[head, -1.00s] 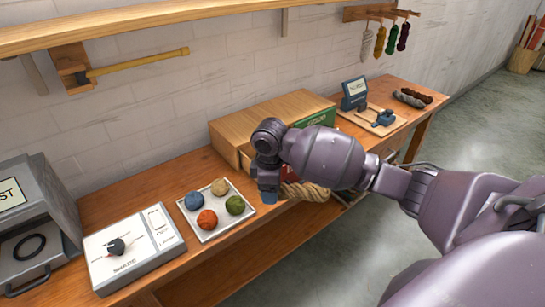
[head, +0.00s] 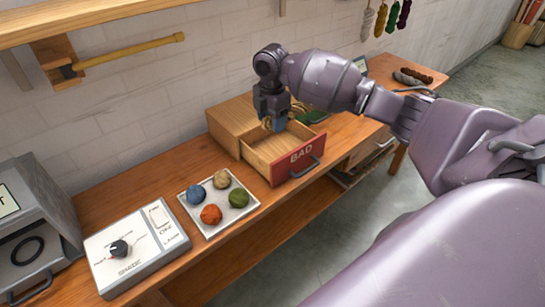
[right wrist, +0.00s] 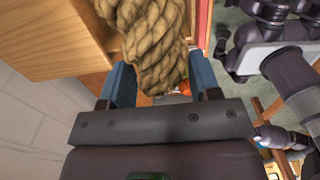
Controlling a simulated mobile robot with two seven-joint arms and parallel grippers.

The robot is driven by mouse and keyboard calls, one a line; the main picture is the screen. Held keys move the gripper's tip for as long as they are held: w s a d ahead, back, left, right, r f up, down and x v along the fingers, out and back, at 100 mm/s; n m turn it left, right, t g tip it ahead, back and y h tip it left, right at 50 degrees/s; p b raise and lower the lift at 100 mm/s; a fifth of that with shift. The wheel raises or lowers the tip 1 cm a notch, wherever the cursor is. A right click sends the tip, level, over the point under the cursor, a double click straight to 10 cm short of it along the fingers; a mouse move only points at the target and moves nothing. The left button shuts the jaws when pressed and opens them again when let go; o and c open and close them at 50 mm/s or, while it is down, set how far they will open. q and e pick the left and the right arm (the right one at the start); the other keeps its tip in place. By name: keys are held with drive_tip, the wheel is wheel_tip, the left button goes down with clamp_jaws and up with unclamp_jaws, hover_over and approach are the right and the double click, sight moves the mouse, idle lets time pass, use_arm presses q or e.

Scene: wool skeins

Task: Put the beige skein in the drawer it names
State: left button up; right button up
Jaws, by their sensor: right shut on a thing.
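The beige skein (right wrist: 155,40) is a thick twisted hank of wool. It fills the space between the blue fingers of my right gripper (right wrist: 163,80) in the right wrist view. In the head view my right gripper (head: 274,121) points down over the open drawer with the red front marked BAD (head: 300,157). A small part of the skein (head: 299,107) shows beside the gripper there; the rest is hidden. The visible part of the drawer's inside is bare wood. A green front (head: 314,116) is mostly hidden behind my right arm. My left gripper is not in view.
A white tray (head: 237,213) with several wool balls stands left of the open drawer. A box with a SHADE dial (head: 140,250) and a grey machine (head: 30,220) stand further left.

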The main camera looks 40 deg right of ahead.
wheel_tip(320, 180, down, 11)
drive_tip(key=shift+r+b, duration=0.1)
drive_tip(key=shift+b, duration=0.5)
wheel_tip(320, 180, down, 4)
drive_tip(key=shift+f+b, duration=0.15)
drive_tip(key=shift+b, duration=0.15)
drive_tip(key=shift+f, duration=0.1)
drive_tip(key=o, duration=0.7)
